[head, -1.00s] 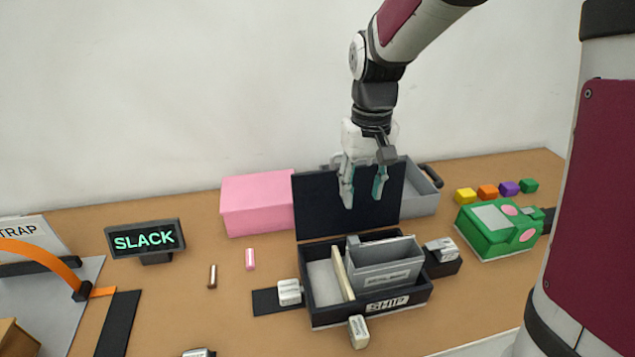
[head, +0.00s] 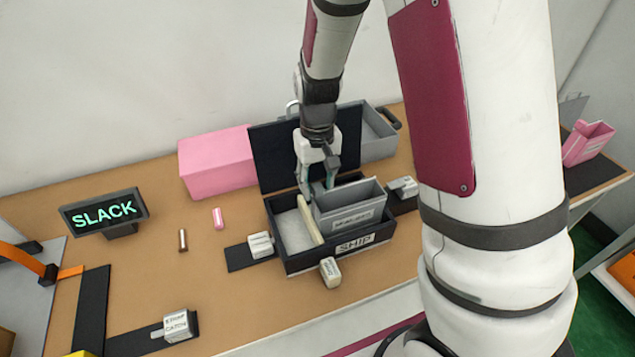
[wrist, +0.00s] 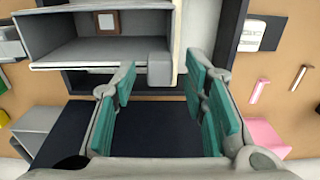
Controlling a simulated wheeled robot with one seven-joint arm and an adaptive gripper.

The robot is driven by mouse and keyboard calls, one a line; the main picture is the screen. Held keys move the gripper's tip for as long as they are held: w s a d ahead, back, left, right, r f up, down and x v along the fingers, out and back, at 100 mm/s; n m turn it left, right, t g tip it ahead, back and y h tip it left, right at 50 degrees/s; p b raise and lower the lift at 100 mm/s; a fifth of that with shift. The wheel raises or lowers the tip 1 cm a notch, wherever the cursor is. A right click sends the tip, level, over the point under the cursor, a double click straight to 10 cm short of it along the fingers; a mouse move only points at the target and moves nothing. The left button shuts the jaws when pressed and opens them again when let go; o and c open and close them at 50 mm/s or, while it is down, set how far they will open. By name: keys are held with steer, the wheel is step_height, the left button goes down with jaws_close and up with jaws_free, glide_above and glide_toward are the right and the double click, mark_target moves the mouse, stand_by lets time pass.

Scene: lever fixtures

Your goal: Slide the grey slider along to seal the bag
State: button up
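The bag appears to be the open grey pouch (head: 352,205) standing in the black SHIP box (head: 300,265). In the wrist view the open pouch (wrist: 95,52) shows at the upper left, with a small square inside. A small grey block, seemingly the slider (wrist: 159,70), sits at the right end of its near rim. My gripper (head: 318,190) is low at the pouch's back left corner. In the wrist view my gripper (wrist: 160,72) is open, its teal-padded fingers on either side of the block. I cannot tell whether they touch it. The slider is hard to make out in the head view.
The box's raised black lid (head: 275,150) stands close behind my gripper. A cream divider (head: 307,218) stands left of the pouch. A pink box (head: 215,165) and a grey tray (head: 378,135) are behind.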

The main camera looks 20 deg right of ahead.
mark_target(369, 181)
steer(key=shift+f, duration=0.35)
jaws_close()
steer(key=d+b, duration=0.1)
steer(key=d, duration=1.2)
steer(key=shift+d+b, duration=0.25)
steer(key=shift+b, duration=0.05)
jaws_free()
step_height(369, 181, up, 12)
